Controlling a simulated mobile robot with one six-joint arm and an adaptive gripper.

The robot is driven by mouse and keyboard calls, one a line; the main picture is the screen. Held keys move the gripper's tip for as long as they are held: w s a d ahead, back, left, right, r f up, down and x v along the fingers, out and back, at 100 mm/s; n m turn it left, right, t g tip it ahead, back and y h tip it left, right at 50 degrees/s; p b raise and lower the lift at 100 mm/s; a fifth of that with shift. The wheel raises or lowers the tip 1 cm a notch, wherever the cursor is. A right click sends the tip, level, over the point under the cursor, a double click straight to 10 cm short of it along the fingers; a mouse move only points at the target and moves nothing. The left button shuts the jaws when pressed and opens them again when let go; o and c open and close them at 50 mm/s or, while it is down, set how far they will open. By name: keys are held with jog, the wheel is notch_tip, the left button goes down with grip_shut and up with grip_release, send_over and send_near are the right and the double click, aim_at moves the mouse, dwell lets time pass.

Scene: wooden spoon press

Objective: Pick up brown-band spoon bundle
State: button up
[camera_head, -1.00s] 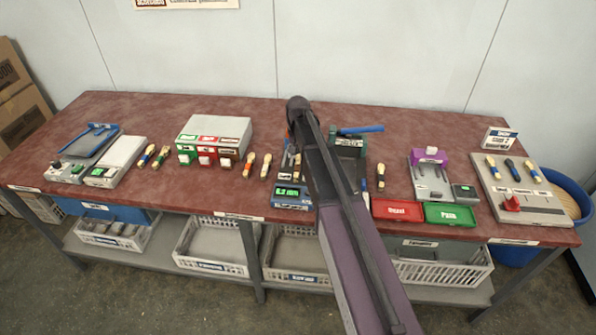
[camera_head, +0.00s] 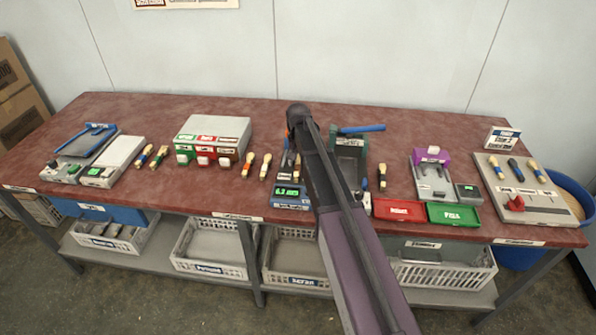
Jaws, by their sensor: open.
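Several pale spoon bundles with coloured bands lie on the red-brown bench. One with an orange-red band (camera_head: 248,164) and another with an indistinct, possibly brown band (camera_head: 265,167) lie right of the grey sorting box. Another bundle (camera_head: 382,176) with a dark band lies right of the green press. The bands are too small for me to tell surely which is brown. My arm reaches up from the bottom over the bench middle; its gripper end is hidden behind the arm links, so I cannot see the jaws or their distance to any bundle.
The grey sorting box (camera_head: 228,127) stands at left centre. A scale with a green display (camera_head: 289,191) and the green press (camera_head: 349,147) flank my arm. Red (camera_head: 398,209) and green (camera_head: 453,214) trays lie at the front edge.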

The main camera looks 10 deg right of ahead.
jog(key=shift+f+b, duration=1)
jog(key=shift+f, duration=0.25)
grip_shut()
